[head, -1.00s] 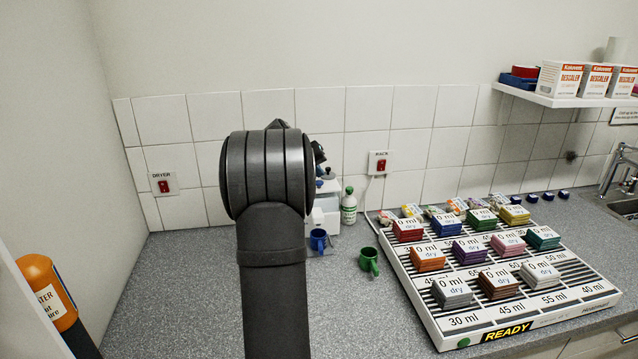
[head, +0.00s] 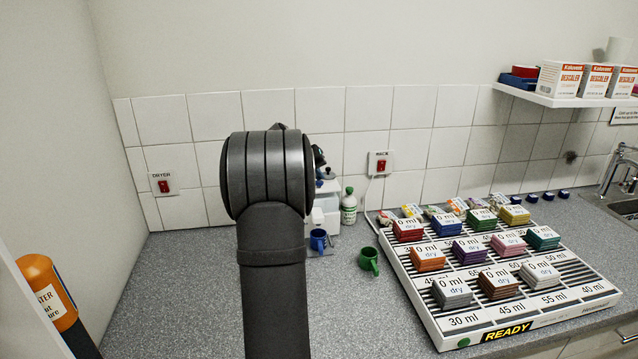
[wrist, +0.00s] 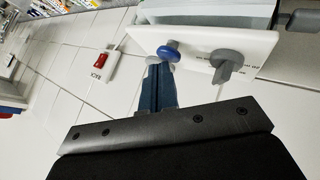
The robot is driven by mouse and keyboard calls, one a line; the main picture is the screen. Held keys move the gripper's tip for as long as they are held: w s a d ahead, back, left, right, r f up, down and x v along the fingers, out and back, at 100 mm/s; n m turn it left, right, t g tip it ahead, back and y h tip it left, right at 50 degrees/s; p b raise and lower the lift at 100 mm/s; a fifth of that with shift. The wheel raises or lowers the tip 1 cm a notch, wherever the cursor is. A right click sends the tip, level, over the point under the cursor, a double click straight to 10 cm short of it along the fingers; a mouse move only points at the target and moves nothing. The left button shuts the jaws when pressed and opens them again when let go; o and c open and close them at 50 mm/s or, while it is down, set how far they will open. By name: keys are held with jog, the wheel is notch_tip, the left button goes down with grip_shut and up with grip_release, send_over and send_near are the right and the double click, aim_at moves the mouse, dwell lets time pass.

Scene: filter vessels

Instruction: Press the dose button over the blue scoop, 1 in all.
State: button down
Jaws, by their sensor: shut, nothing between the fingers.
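My gripper (wrist: 156,82) shows in the wrist view, its blue-grey fingers shut together and empty. The fingertips are close to a round blue knob (wrist: 168,51) on a white panel (wrist: 258,52); I cannot tell whether they touch. A grey knob (wrist: 228,63) is beside it. In the head view my arm hides the gripper and much of the white dispenser (head: 330,203) against the wall. A blue scoop (head: 318,241) stands by the dispenser's foot, and a green scoop (head: 369,261) is to its right, on the counter.
A white bottle with a green cap (head: 349,207) stands right of the dispenser. A large white rack (head: 424,318) with stacks of coloured filters fills the right side. Red wall switches are labelled DRYER (head: 164,186) and RACK (head: 381,165). The counter (head: 180,290) left of my arm is clear.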

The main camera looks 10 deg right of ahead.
jog(key=shift+f, duration=0.6)
dwell(0.6)
jog(key=shift+r, duration=1.1)
jog(key=shift+r, duration=0.1)
jog(key=shift+r, duration=2.4)
jog(key=shift+f, duration=0.1)
jog(key=shift+r, duration=2)
jog(key=shift+f, duration=0.1)
